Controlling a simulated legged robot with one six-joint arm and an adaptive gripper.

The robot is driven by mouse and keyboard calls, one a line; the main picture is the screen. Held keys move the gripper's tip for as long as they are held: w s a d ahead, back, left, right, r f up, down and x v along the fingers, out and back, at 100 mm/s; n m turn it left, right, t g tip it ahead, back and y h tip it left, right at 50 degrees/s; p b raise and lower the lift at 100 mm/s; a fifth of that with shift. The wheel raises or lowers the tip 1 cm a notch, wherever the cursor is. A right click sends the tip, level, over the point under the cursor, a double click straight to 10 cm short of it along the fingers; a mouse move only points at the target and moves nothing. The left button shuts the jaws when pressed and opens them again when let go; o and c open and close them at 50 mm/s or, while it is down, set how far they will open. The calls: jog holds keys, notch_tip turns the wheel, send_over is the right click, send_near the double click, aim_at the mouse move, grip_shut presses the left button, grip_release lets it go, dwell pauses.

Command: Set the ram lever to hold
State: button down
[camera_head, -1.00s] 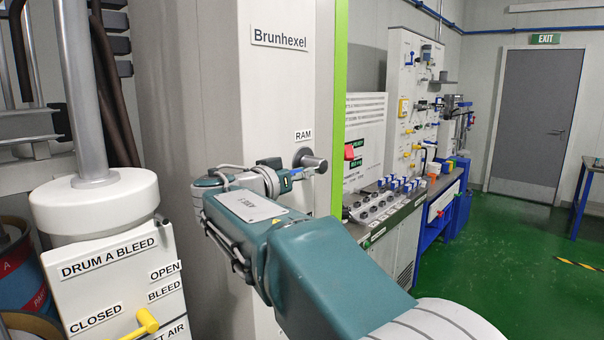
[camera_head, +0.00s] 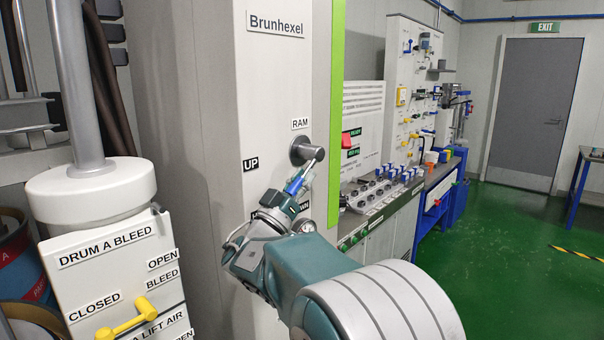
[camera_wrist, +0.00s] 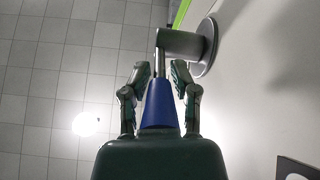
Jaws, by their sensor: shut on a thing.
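The ram lever has a grey round hub (camera_head: 305,151) on the pale cabinet, under the RAM label (camera_head: 300,123). Its blue handle (camera_head: 294,186) slopes down and left from the hub in the head view. My gripper (camera_head: 297,188) is shut on this handle. In the wrist view, the blue handle (camera_wrist: 160,108) lies between the two fingers of my gripper (camera_wrist: 160,78), with the rod running up to the hub (camera_wrist: 185,44). The UP label (camera_head: 250,164) is clear of the handle at left. Two lower labels are partly hidden by my arm.
The Drum A bleed box (camera_head: 115,250) with a yellow lever (camera_head: 127,320) stands at the left. A bench (camera_head: 385,205) with several blue-topped items runs along the right. Green floor (camera_head: 510,260) is open at the right.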

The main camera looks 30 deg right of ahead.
jog(key=shift+w+d+f+t+h, duration=0.15)
jog(key=shift+d+f+t+h, duration=0.1)
jog(key=shift+f+t+h, duration=0.35)
jog(key=c, duration=0.7)
grip_release()
jog(key=shift+a+r+g+h, duration=0.1)
jog(key=shift+a+g+h, duration=0.05)
jog(key=shift+g+h, duration=0.15)
jog(key=v, duration=1.2)
